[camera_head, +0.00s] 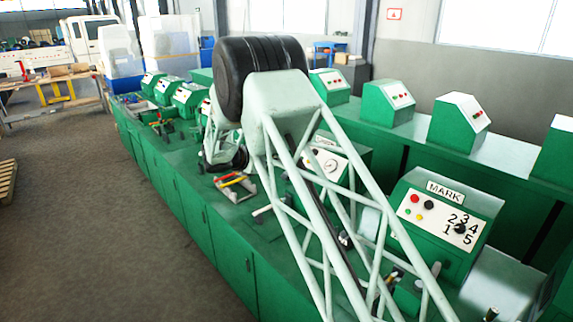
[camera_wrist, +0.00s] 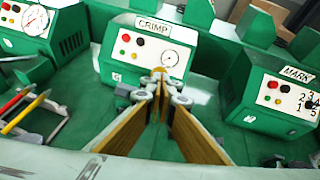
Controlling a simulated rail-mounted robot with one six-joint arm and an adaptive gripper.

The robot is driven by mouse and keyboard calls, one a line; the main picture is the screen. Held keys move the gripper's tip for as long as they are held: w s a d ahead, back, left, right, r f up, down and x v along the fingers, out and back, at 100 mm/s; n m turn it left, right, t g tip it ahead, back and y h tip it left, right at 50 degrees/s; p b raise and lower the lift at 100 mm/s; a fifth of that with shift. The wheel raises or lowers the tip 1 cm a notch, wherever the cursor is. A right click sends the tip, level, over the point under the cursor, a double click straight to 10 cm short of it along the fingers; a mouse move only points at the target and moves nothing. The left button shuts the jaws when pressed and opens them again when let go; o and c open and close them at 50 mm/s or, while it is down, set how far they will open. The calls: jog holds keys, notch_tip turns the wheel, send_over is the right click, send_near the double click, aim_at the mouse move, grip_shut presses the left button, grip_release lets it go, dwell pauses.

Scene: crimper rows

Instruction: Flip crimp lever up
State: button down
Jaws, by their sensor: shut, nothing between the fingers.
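The green crimp station, labelled CRIMP, stands in the upper middle of the wrist view (camera_wrist: 118,70), with a dial, a red button and other buttons on its white panel. In the head view it is partly behind my arm (camera_head: 352,165). My gripper (camera_wrist: 160,76) shows in the wrist view with its tan-faced fingers closed at the tips, empty, in front of the station's lower panel. In the head view my arm hides much of the area near my gripper.
The MARK station (camera_head: 440,235) stands to the right, with a numbered dial. A tray with red and yellow sticks (camera_head: 236,186) lies on the green bench to the left. More green boxes stand on the row behind (camera_head: 388,103). The floor left of the bench is open.

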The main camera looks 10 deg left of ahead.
jog(key=shift+w+d+r, duration=0.2)
jog(key=shift+w+r, duration=0.1)
jog(key=shift+r, duration=0.05)
jog(key=shift+d, duration=0.1)
jog(key=shift+s+r, duration=0.1)
jog(key=shift+r, duration=0.05)
dwell(0.3)
jog(key=p+v, duration=0.1)
jog(key=v, duration=0.9)
jog(key=shift+r+p, duration=0.2)
jog(key=shift+p, duration=0.2)
